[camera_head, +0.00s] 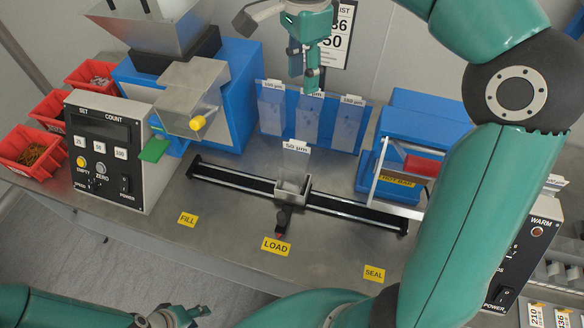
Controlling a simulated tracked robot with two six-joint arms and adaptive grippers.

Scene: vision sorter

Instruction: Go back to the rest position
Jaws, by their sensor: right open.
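My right gripper (309,82) hangs fingers-down at the top middle, in front of the back wall and over the blue rack. It is open, seen nearly edge-on, and I see nothing in it. Its green arm fills the right side and bends over the top of the view. My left gripper (197,312) is at the bottom edge, low in front of the bench, partly cut off. Its jaw state is unclear, and I see nothing held in it.
A blue rack (268,149) holds clear pouches. A pouch labelled 50 µm (295,164) stands in the carriage on the black rail (350,207). The control box (106,185) and hopper (150,30) stand left. The blue sealer (405,115) is right, partly behind my arm.

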